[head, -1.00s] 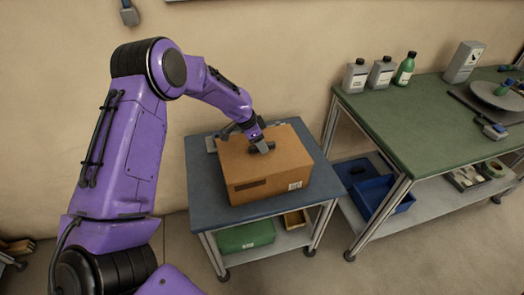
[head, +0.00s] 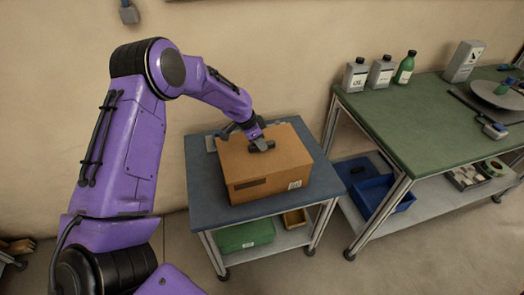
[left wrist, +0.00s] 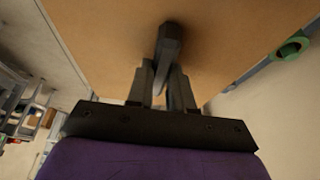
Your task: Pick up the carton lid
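The brown carton (head: 268,185) stands on the blue-topped cart at the centre of the head view. Its flat carton lid (head: 290,150) covers the top and also fills much of the left wrist view (left wrist: 225,35). A dark handle (left wrist: 168,42) stands up from the lid. My left gripper (head: 258,142) is above the lid, with its fingers on both sides of the handle, seemingly closed against it. Whether the lid is clear of the carton cannot be told. My right gripper is in neither view.
The blue cart top (head: 208,190) has a narrow free margin around the carton. A green bench (head: 410,115) stands to the right with bottles (head: 382,70) and a round grey plate (head: 497,93). A blue bin (head: 385,190) sits on its lower shelf.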

